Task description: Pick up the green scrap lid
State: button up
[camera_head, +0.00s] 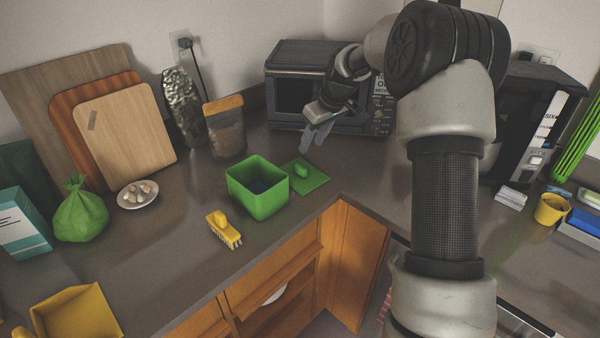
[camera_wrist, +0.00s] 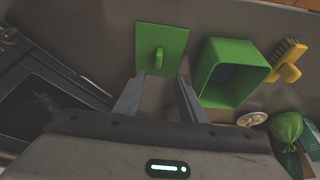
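The green scrap lid (camera_head: 307,179) is a flat square with a raised handle, lying on the grey counter to the right of the open green bin (camera_head: 262,200). In the wrist view the lid (camera_wrist: 174,39) lies just beyond my fingertips, and the bin (camera_wrist: 216,90) is to its right. My gripper (camera_head: 315,137) hangs above the counter in front of the toaster oven, apart from the lid. In the wrist view my gripper (camera_wrist: 161,78) has its two fingers spread with nothing between them.
A toaster oven (camera_head: 290,95) stands behind my gripper. A glass jar (camera_head: 226,130) with an orange top is behind the bin. A yellow brush (camera_head: 223,230) lies in front of it. A small bowl (camera_head: 137,196) and a green bag (camera_head: 79,215) are at left.

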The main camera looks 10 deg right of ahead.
aim_at(302, 167)
jog(key=x, duration=0.6)
jog(key=p+x, duration=0.1)
jog(key=x, duration=0.6)
jog(key=shift+w+d, duration=0.15)
jog(key=shift+d, duration=0.1)
grip_shut()
